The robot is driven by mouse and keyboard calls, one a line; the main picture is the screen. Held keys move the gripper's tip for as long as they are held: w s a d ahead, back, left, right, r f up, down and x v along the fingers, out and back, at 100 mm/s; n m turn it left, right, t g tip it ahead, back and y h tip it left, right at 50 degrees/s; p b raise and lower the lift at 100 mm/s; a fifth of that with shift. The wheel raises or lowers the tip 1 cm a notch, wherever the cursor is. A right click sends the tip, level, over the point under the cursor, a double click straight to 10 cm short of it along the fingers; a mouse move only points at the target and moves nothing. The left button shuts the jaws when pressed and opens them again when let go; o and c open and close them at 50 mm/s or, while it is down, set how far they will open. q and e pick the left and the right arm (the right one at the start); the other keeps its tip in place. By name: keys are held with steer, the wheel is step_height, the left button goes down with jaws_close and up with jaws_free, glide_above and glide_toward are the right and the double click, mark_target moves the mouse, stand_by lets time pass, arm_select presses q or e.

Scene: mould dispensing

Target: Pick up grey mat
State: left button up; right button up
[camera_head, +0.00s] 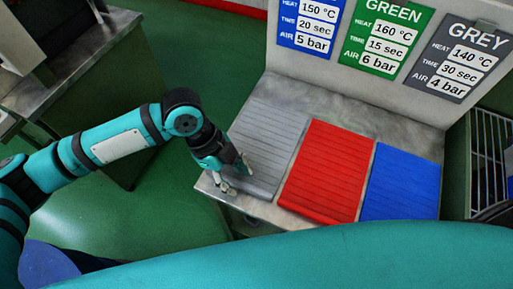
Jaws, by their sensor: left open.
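The grey mat (268,140) lies flat on a metal counter, leftmost of three mats in a row. My left gripper (237,178) is at the near left part of the grey mat, its fingers apart. One finger shows over the mat and the other by the counter's left front edge. Whether the fingers touch the mat I cannot tell. My right gripper is not in view.
A red mat (328,165) and a blue mat (403,184) lie right of the grey one on the counter (405,128). Blue, green (387,38) and grey signs stand on the panel behind. A large teal surface fills the bottom edge. A metal rack (488,160) stands at right.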

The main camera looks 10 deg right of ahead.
arm_select(q)
steer(key=shift+s+d+f, duration=0.1)
steer(key=shift+d+f, duration=0.05)
steer(key=shift+f, duration=0.25)
jaws_close()
steer(key=shift+r, duration=0.2)
